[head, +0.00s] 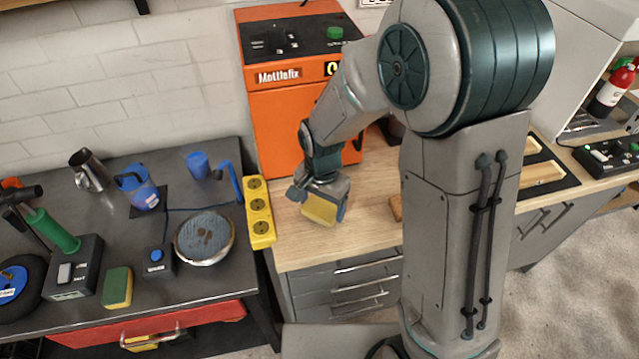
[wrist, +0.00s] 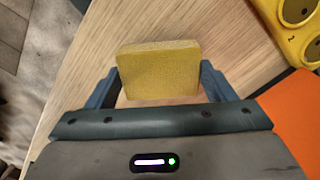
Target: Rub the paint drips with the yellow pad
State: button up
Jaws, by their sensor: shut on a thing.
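My gripper (head: 318,204) is shut on the yellow pad (head: 320,212) and holds it over the light wooden counter (head: 300,245), in front of the orange machine. In the wrist view the yellow pad (wrist: 158,68) sits between the two fingers, over the wood grain. Whether the pad touches the counter, I cannot tell. I see no clear paint drips on the visible wood; any under the pad or behind my arm are hidden. A round pan (head: 204,238) on the dark bench has brown blotches on its grey-blue face; I cannot tell whether these are paint.
The orange machine (head: 285,120) stands behind my gripper. A yellow socket strip (head: 259,212) lies at the counter's left edge. The dark bench at left holds a green and yellow sponge (head: 117,288), a blue jug (head: 140,188) and a blue-button box (head: 158,260).

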aim_at(323, 207)
notch_tip(323, 207, up, 2)
jog(key=shift+d+r+p, duration=0.15)
jog(key=shift+r+p, duration=0.05)
jog(key=shift+p, duration=0.3)
jog(key=shift+r+p, duration=1.45)
jog(key=shift+r, duration=0.7)
